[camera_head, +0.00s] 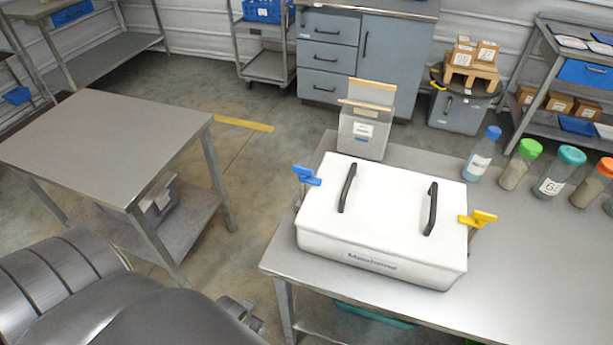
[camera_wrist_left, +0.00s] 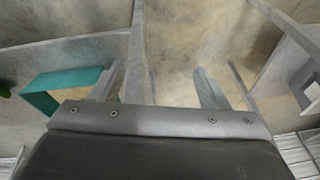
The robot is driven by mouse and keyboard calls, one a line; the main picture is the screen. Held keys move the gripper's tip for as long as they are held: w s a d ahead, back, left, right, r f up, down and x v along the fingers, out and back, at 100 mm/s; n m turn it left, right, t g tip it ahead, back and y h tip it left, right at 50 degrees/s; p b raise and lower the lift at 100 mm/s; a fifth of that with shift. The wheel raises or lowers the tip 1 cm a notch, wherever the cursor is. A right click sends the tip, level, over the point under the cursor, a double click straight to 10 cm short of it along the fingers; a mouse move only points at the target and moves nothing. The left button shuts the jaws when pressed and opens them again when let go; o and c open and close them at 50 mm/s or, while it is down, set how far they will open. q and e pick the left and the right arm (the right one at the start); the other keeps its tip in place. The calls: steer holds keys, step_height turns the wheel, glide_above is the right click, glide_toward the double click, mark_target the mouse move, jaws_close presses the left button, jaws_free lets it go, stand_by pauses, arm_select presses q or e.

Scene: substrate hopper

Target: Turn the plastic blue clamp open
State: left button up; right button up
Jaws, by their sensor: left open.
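The blue clamp (camera_head: 306,176) sits at the left end of a white lidded box (camera_head: 330,228) marked "Membrane", near the lid's edge. The lid has two black handles. A yellow clamp (camera_head: 478,218) sits at the box's right end. My left gripper (camera_head: 242,313) is low at the bottom of the head view, left of the table and apart from the blue clamp. In the left wrist view its two fingers (camera_wrist_left: 161,82) stand apart with nothing between them. The blue clamp does not show in that view. My right gripper is not in view.
The box stands on a metal table (camera_head: 545,265) with several capped bottles (camera_head: 512,172) on its right and a clear container (camera_head: 364,130) behind. Another metal table (camera_head: 105,135) stands at the left. Floor shows between the tables. A teal bin (camera_head: 372,314) is under the box's table.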

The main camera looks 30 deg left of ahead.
arm_select(q)
steer(key=w+d+r+n+t+h, duration=0.3)
steer(key=w+d+r+n+t, duration=0.15)
steer(key=r, duration=0.55)
steer(key=w+d+r+n+t+h+p, duration=0.1)
steer(key=w+d+r+n+t+h, duration=0.3)
steer(key=r, duration=0.7)
steer(key=w+d+r+n+t+h, duration=0.25)
steer(key=d+r+n+t, duration=0.2)
steer(key=r, duration=0.55)
step_height(320, 180, up, 3)
steer(key=w+a+n+t+y, duration=0.2)
steer(key=a+n+t+y, duration=0.1)
steer(key=n, duration=0.4)
steer(key=n+g+y, duration=0.2)
steer(key=n+y, duration=0.8)
steer(key=n, duration=0.8)
glide_toward(302, 171)
steer(key=shift+h, duration=0.25)
steer(key=x, duration=1.2)
steer(key=shift+w+a+r+b, duration=0.1)
steer(key=shift+a+b, duration=0.05)
steer(key=shift+b, duration=0.15)
